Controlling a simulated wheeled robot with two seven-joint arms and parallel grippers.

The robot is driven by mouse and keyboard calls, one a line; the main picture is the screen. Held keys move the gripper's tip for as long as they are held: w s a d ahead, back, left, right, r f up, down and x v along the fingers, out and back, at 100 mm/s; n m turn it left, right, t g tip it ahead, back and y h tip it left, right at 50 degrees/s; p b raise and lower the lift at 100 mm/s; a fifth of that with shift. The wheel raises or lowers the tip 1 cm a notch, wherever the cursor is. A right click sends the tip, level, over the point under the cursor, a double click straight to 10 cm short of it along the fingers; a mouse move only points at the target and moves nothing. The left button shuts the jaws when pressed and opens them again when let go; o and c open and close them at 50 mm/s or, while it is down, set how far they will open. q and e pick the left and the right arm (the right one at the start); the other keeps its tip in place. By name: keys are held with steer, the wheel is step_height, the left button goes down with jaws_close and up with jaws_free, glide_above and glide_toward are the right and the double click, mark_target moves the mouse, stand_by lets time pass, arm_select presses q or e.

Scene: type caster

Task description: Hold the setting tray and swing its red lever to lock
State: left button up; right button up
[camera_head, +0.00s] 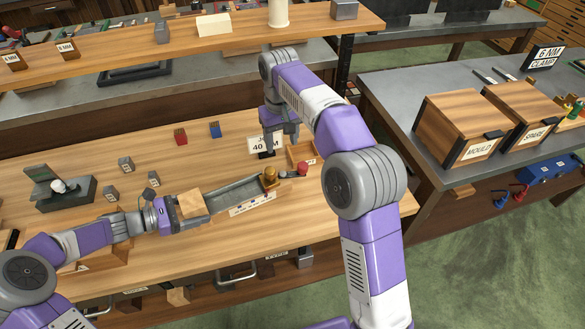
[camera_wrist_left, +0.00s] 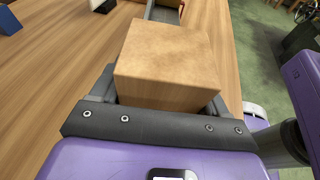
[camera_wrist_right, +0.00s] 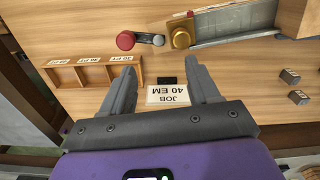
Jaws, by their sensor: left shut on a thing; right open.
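The setting tray (camera_head: 232,192) is a long grey channel on the wooden bench, with a wooden block (camera_head: 191,204) at its left end. My left gripper (camera_head: 178,210) is shut on this block, which fills the space between the fingers in the left wrist view (camera_wrist_left: 165,70). A brass knob (camera_head: 270,176) stands at the tray's right end. The red lever knob (camera_head: 302,169) sticks out to the right of it; its short grey arm shows in the right wrist view (camera_wrist_right: 150,39). My right gripper (camera_wrist_right: 163,92) is open and empty, above the bench behind the tray, apart from the lever.
A "JOB 40 EM" card (camera_wrist_right: 167,96) stands below my right fingers. A wooden compartment box (camera_wrist_right: 90,72) lies near the red knob. Red (camera_head: 180,137) and blue (camera_head: 215,130) blocks and several small grey blocks stand behind the tray. A grey device (camera_head: 70,193) sits at the left.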

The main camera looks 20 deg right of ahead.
mark_target(303, 164)
steer(key=d+f+m, duration=0.1)
steer(key=d+m, duration=0.5)
steer(key=d, duration=0.1)
steer(key=f, duration=1.2)
steer(key=shift+w+a, duration=0.2)
steer(key=shift+a, duration=0.15)
steer(key=c, duration=1)
